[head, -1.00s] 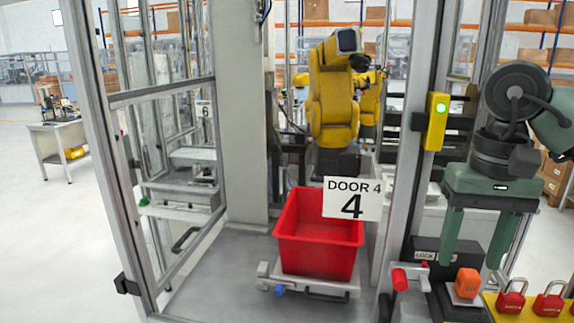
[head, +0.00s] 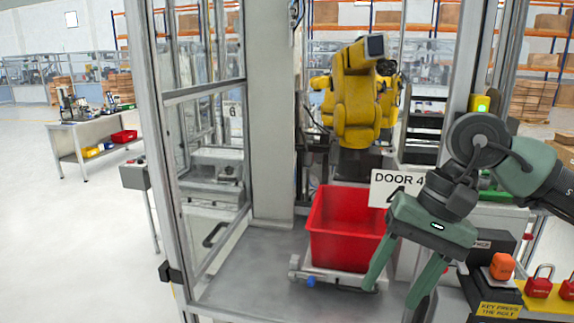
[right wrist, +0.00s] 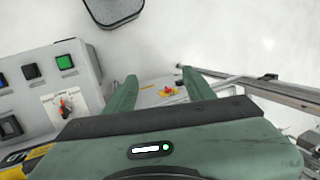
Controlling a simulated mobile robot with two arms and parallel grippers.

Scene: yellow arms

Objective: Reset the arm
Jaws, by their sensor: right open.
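The yellow robot arm (head: 357,105) stands inside the fenced cell behind the red bin (head: 345,230). My right gripper (head: 392,297) is open and empty, fingers pointing down, in front of the bin's right side and partly covering the DOOR 4 sign (head: 392,184). In the right wrist view, my gripper (right wrist: 160,75) has a red button on a yellow plate (right wrist: 168,91) showing beyond and between its fingers. Left of them is a grey control panel (right wrist: 88,78) with a green button (right wrist: 65,62), a black button and a rotary switch (right wrist: 66,104). My left gripper is out of view.
An orange block (head: 502,266) and red padlocks (head: 539,281) sit at the lower right. A grey box on a post (head: 135,175) stands left of the open-looking framed door (head: 205,175). The floor at the left is clear up to a white table (head: 95,135).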

